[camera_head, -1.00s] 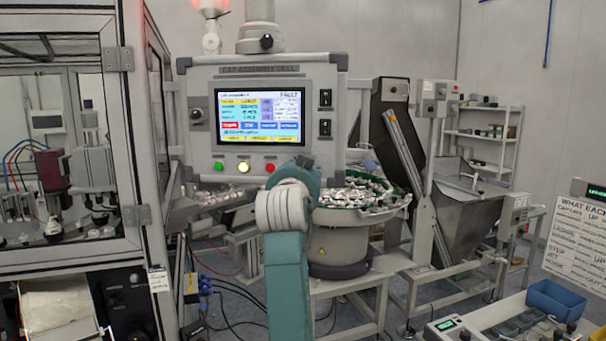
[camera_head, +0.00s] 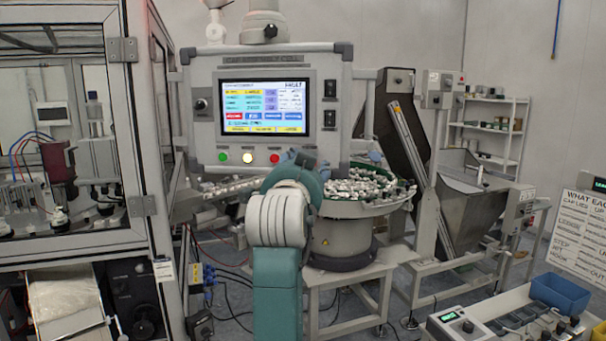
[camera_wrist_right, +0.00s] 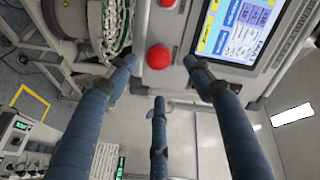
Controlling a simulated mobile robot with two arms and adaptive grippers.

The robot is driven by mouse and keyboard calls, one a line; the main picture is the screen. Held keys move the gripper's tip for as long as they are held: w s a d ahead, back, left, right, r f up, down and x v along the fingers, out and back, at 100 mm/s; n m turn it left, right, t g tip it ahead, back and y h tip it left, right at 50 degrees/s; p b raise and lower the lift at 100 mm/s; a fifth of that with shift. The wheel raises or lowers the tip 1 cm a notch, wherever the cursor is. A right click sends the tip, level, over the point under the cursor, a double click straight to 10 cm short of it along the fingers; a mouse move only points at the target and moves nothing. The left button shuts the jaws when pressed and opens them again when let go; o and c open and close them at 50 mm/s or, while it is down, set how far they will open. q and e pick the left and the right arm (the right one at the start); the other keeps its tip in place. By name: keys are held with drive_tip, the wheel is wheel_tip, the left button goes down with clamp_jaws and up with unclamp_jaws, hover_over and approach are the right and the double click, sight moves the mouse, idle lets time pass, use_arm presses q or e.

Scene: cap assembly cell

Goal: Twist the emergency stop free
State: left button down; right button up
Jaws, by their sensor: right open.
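The emergency stop is a round red mushroom button (camera_wrist_right: 158,57) on the grey control panel, beside the screen, in the right wrist view. In the head view it is hidden, with my right arm in front of the panel's lower edge. My right gripper (camera_wrist_right: 158,76) is open and empty, its three blue fingers spread around the line to the button. The fingertips look apart from the button; the exact gap is hard to tell. In the head view the gripper (camera_head: 318,160) is mostly hidden behind my wrist. My left gripper is not in view.
The panel screen (camera_head: 264,108) shows a fault page. The bowl feeder (camera_head: 345,235) with caps stands behind my right arm. A guarded machine (camera_head: 75,250) is at left. A blue bin (camera_head: 557,293) lies at lower right.

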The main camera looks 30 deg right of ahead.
drive_tip(key=shift+v, duration=2.4)
